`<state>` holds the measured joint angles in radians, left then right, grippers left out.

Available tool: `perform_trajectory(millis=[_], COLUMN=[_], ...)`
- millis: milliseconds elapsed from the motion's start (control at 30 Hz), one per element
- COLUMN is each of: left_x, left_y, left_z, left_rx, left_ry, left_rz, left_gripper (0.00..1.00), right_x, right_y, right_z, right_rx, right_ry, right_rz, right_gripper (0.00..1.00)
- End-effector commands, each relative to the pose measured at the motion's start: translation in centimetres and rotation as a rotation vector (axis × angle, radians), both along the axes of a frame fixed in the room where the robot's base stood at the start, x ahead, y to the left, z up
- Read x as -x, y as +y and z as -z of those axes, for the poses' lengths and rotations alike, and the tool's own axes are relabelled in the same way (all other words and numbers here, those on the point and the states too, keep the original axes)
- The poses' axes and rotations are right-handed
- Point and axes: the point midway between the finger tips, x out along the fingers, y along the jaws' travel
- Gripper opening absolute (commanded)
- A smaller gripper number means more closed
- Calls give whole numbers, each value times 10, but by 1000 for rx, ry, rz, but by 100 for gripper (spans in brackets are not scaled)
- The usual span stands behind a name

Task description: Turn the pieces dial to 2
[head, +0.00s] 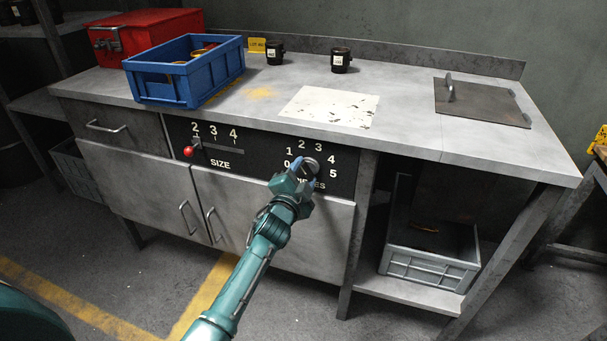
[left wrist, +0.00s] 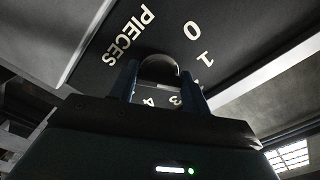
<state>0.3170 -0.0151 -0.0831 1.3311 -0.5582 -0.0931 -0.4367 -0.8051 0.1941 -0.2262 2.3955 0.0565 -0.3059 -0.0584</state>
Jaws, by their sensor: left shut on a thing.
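The pieces dial (head: 311,163) is a round grey knob on the black front panel, with the numbers 0 to 5 around it. My left gripper (head: 300,167) is at the dial, its blue fingers shut on the knob. In the left wrist view the two fingers stand on either side of the dial (left wrist: 159,72). The word PIECES is partly covered by the gripper in the head view. Which number the dial's pointer faces is hidden or too small to tell. My right gripper is not in view.
The size slider's red knob (head: 188,151) is at the panel's left. On the bench are a blue crate (head: 165,88), a red box (head: 150,25), black cups (head: 340,61), a white sheet (head: 328,106) and a metal plate with a handle (head: 485,103). A grey crate (head: 430,268) sits below right.

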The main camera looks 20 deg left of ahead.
Motion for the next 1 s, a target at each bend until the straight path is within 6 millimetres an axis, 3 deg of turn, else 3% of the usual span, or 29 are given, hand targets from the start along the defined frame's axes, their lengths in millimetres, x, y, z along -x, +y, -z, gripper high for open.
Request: perform_trajectory(millis=[400,967,1000], left_x=[-1,-1,-1], left_y=[1,1,1], left_z=[-4,-5,-5], left_rx=[-192,-219,-218], left_ry=[-12,-14,-14], left_rz=[0,-1,-1], left_gripper=[24,24,50], right_x=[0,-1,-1], right_y=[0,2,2], right_z=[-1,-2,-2], right_rx=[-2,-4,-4], right_ry=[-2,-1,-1], right_rz=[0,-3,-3], right_gripper=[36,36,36])
